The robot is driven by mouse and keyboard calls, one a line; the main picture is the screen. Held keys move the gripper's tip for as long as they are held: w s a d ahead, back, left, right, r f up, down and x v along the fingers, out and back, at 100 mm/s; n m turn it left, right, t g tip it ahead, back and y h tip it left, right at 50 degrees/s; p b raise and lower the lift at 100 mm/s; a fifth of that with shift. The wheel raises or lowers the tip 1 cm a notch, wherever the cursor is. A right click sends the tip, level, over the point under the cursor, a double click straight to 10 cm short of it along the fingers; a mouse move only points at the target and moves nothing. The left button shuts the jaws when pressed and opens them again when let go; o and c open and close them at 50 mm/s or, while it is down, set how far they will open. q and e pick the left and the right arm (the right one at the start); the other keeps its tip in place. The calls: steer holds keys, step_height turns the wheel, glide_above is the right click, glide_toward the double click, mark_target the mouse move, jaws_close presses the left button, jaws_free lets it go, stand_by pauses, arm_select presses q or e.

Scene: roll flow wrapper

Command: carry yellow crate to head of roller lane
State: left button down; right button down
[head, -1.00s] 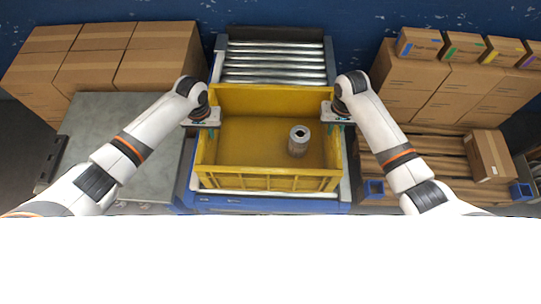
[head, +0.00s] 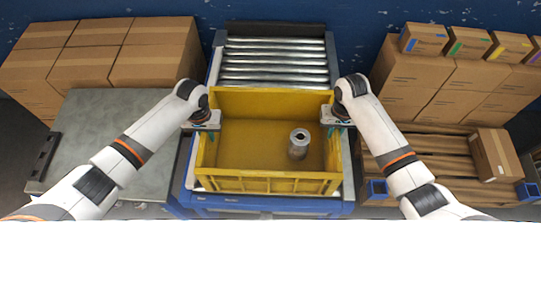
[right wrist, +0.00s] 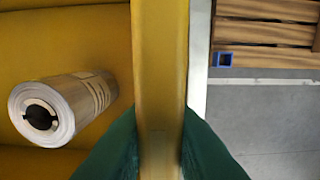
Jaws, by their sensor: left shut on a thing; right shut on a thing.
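The yellow crate (head: 265,184) is over the near part of the roller lane (head: 275,62), between my two arms. Whether it rests on the rollers or hangs just above them I cannot tell. A silver roll (head: 299,144) with a dark core stands inside the crate, right of the middle; it also shows in the right wrist view (right wrist: 68,105). My left gripper (head: 207,128) is shut on the crate's left wall. My right gripper (head: 338,130) is shut on its right wall; the right wrist view shows the green fingers (right wrist: 160,150) on either side of the yellow rim.
The far rollers are bare. A grey table (head: 115,120) stands left of the lane, with stacked cartons (head: 155,66) behind it. On the right are a wooden pallet (head: 435,155), a carton on it (head: 495,155), stacked cartons (head: 415,75) and small colour-marked boxes (head: 468,43).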

arm_select(q)
steer(key=shift+a+f, duration=0.15)
steer(key=shift+f, duration=0.3)
arm_select(e)
steer(key=shift+d+f, duration=0.15)
steer(key=shift+f, duration=0.3)
arm_select(q)
steer(key=c, duration=1.6)
jaws_free()
steer(key=shift+r, duration=0.15)
arm_select(e)
steer(key=c, duration=1.6)
jaws_free()
steer(key=shift+r, duration=0.15)
arm_select(q)
steer(key=shift+o, duration=1.3)
arm_select(e)
steer(key=shift+o, duration=1.3)
arm_select(q)
steer(key=o, duration=0.8)
step_height(320, 180, up, 12)
steer(key=shift+r, duration=0.1)
